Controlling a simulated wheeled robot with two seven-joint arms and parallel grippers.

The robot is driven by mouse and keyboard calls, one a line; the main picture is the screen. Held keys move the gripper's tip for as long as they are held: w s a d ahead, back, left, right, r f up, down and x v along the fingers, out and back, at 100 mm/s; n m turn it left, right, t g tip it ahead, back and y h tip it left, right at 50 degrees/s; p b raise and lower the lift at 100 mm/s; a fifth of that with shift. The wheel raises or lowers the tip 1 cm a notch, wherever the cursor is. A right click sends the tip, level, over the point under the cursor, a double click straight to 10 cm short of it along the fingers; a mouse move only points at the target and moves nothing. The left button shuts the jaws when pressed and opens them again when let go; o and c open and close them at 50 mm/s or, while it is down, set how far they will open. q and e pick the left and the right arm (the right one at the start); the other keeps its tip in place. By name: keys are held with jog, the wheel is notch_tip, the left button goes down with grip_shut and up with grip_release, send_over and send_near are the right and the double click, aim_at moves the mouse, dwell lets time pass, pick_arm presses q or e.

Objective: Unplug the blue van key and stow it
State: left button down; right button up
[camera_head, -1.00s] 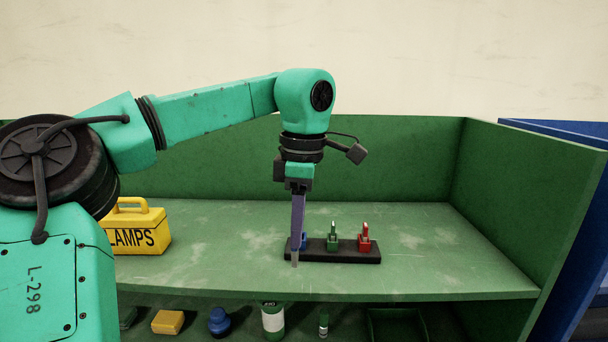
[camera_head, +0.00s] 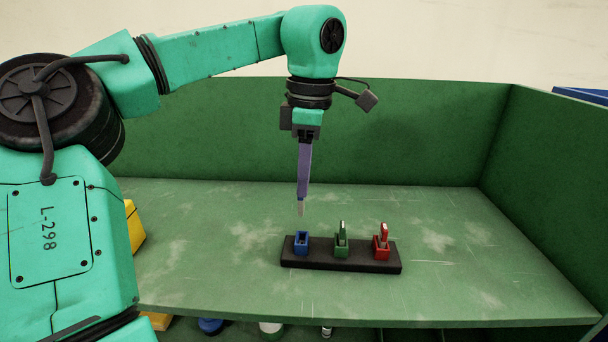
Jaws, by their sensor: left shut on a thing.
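My left gripper (camera_head: 300,209) points straight down just above the dark key rack and is apart from it. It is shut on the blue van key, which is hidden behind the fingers. The blue socket (camera_head: 301,244) at the left end of the rack (camera_head: 340,264) stands open and empty below the fingertips. The green key (camera_head: 342,231) stands upright in the green socket in the middle. The red key (camera_head: 384,233) stands upright in the red socket at the right end. My right gripper is not in view.
The rack sits on a worn green shelf (camera_head: 450,290) with a green back wall (camera_head: 420,130) and right side wall. A yellow case (camera_head: 135,230) is partly hidden behind my left arm. Several items show below the front edge. The shelf right of the rack is clear.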

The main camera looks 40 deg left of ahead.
pick_arm(q)
jog(key=f+b, duration=0.1)
jog(key=f, duration=0.1)
jog(key=f+b, duration=0.1)
jog(key=f, duration=0.1)
jog(key=w+f+b, duration=0.1)
jog(key=f, duration=0.1)
jog(key=shift+a+f, duration=0.1)
jog(key=shift+a, duration=0.3)
jog(key=shift+w+a+f, duration=0.15)
jog(key=shift+w, duration=0.05)
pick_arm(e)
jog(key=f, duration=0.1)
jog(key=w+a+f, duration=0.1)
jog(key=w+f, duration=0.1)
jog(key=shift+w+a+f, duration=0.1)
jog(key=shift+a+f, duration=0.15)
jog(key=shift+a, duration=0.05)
pick_arm(q)
jog(key=shift+s, duration=0.1)
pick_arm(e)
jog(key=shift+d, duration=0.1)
pick_arm(q)
jog(key=shift+s, duration=0.1)
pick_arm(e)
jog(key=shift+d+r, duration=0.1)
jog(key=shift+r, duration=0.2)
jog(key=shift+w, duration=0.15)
